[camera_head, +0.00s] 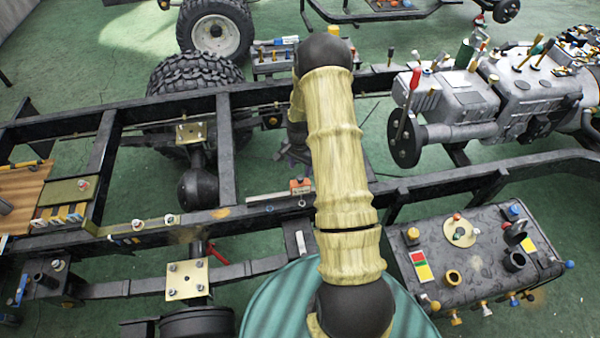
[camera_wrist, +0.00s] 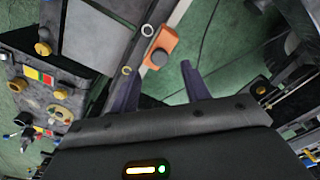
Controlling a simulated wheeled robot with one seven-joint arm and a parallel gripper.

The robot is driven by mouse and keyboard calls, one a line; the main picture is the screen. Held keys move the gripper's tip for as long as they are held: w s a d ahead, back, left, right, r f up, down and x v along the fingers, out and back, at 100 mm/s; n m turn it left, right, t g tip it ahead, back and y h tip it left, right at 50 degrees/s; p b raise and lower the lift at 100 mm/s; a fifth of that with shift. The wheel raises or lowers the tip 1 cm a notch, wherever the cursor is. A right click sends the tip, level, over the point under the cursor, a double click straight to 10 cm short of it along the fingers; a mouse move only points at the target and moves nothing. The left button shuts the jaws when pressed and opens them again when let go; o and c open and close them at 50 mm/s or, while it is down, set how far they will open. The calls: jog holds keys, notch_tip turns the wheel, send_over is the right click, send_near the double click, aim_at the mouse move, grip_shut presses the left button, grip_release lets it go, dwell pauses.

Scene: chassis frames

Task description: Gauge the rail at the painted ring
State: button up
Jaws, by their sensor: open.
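An orange caliper slider (camera_head: 300,186) with a pale beam (camera_head: 266,198) lies along the near chassis rail (camera_head: 345,195), left of my forearm. In the wrist view the orange slider (camera_wrist: 160,47) has a round grey knob and sits just beyond my fingertips. A white ring (camera_wrist: 147,30) and a yellowish ring (camera_wrist: 126,70) show on the dark rail beside it; I cannot tell which is the painted one. My gripper (camera_wrist: 162,72) is open, its two dark fingers apart with nothing between them. In the head view it is mostly hidden behind my arm.
A grey engine and gearbox (camera_head: 470,95) stand on the frame at right. A black tank (camera_head: 480,260) with caps and knobs sits at lower right. A crossmember (camera_head: 225,150) and a large tyre (camera_head: 195,75) are at left. Green floor shows between the rails.

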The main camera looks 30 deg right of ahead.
aim_at(300, 177)
jog(key=shift+f+p, duration=0.5)
jog(key=shift+f, duration=1.95)
grip_shut()
